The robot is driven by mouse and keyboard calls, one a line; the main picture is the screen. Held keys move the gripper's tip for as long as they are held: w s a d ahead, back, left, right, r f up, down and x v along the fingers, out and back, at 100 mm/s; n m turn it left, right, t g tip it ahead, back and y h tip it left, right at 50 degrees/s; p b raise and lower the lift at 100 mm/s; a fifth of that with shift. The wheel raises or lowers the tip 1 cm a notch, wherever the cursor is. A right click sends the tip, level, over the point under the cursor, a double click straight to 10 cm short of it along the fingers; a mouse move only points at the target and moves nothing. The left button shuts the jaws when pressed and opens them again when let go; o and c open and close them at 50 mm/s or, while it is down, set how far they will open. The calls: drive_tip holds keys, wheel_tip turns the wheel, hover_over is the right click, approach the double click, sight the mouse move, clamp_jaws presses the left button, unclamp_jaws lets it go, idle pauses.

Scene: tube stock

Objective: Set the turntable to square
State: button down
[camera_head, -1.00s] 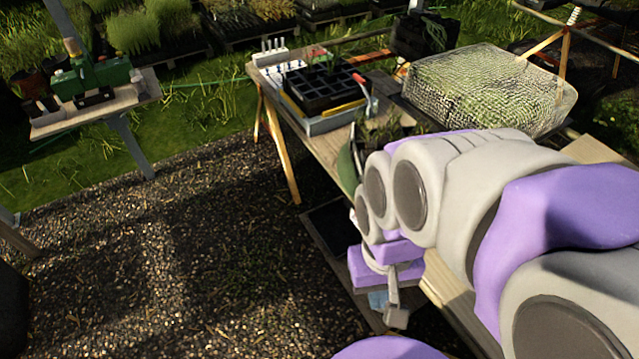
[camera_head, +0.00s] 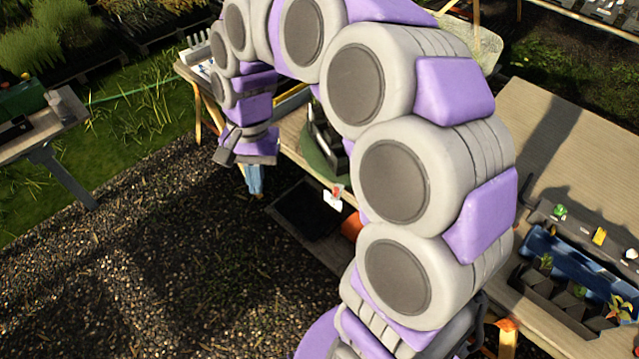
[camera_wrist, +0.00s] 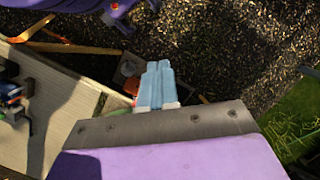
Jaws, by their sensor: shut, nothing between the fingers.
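The turntable looks to be the green round disc (camera_head: 318,160) at the front edge of the bench in the head view. Dark pots or a dark tray stand on it. My arm hides its right side, so its angle and any square mark cannot be read. My gripper (camera_head: 255,182) is to the left of the disc, apart from it, pointing down over the gravel beside the bench. Its light blue fingers are together with nothing between them. They also show in the wrist view (camera_wrist: 156,85), over gravel and the bench edge.
The wooden bench (camera_head: 535,130) runs along the right, with a blue tray (camera_head: 560,262) and dark seedling pots at its near end. A red-and-white tag (camera_head: 333,198) shows at the bench edge. Another table (camera_head: 55,125) stands at left. Gravel between them is open.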

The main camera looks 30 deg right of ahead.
drive_tip(key=w+d+f+m, duration=0.3)
drive_tip(key=w+f+m, duration=0.3)
drive_tip(key=w+f, duration=0.25)
drive_tip(key=w+d+f+m, duration=0.2)
drive_tip(key=w+f+m, duration=0.4)
drive_tip(key=w, duration=0.4)
drive_tip(key=w+d+f+m+g+h+b, duration=0.1)
drive_tip(key=w+d+f+m+h, duration=0.1)
drive_tip(key=d+f+m, duration=0.4)
drive_tip(key=w+d+f+m+h, duration=0.25)
drive_tip(key=d+f, duration=0.25)
drive_tip(key=d, duration=0.3)
drive_tip(key=s+d+f+b, duration=0.3)
drive_tip(key=s+d+f, duration=0.3)
drive_tip(key=f, duration=0.3)
drive_tip(key=shift+s+d+f+m, duration=0.2)
drive_tip(key=shift+s+m, duration=0.05)
drive_tip(key=shift+m, duration=0.2)
drive_tip(key=shift+a, duration=0.1)
